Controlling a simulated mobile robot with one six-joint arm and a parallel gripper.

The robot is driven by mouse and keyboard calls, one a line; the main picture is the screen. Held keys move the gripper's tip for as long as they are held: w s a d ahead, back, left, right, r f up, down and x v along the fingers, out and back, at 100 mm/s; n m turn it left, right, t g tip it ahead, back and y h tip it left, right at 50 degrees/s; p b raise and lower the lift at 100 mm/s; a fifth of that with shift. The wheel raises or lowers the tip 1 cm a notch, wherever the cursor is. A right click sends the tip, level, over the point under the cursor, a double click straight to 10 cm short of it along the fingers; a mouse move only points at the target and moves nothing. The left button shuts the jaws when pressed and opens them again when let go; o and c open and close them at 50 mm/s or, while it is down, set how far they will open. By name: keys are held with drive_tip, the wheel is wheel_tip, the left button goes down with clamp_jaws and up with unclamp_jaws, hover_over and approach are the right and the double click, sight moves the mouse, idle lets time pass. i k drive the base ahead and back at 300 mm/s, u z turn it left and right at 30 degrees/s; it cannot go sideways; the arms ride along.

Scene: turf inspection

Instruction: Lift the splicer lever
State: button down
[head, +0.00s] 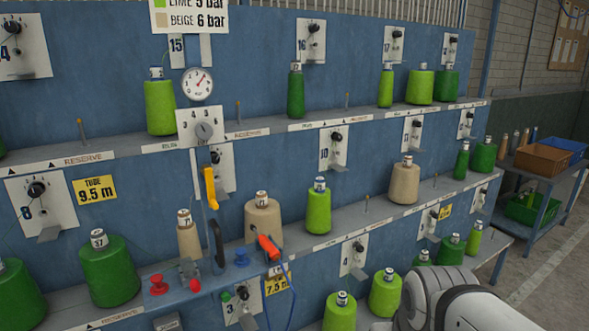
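A small metal mechanism (190,270) sits on a blue shelf in front of the middle rack. A red knob-tipped part (194,286) shows at its front. A black curved handle (218,243) stands upright just right of it, and a yellow handle (210,187) hangs above. I cannot tell for certain which of these is the splicer lever. An orange-red hand tool (268,247) with a blue hose lies to the right. My white arm shows at the bottom right, well apart from the mechanism. My gripper is out of the picture.
Red (158,284) and blue (241,257) spool-shaped pieces flank the mechanism. Green and beige yarn cones, such as a beige one (263,219), stand on the blue rack shelves. A pressure gauge (197,83) is above. A side table (541,182) with crates is far right, beside open floor.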

sight(189, 271)
drive_tip(key=u, duration=0.45)
drive_tip(key=k, duration=0.9)
drive_tip(key=u, duration=0.55)
drive_tip(key=i, duration=1)
drive_tip(key=u, duration=0.05)
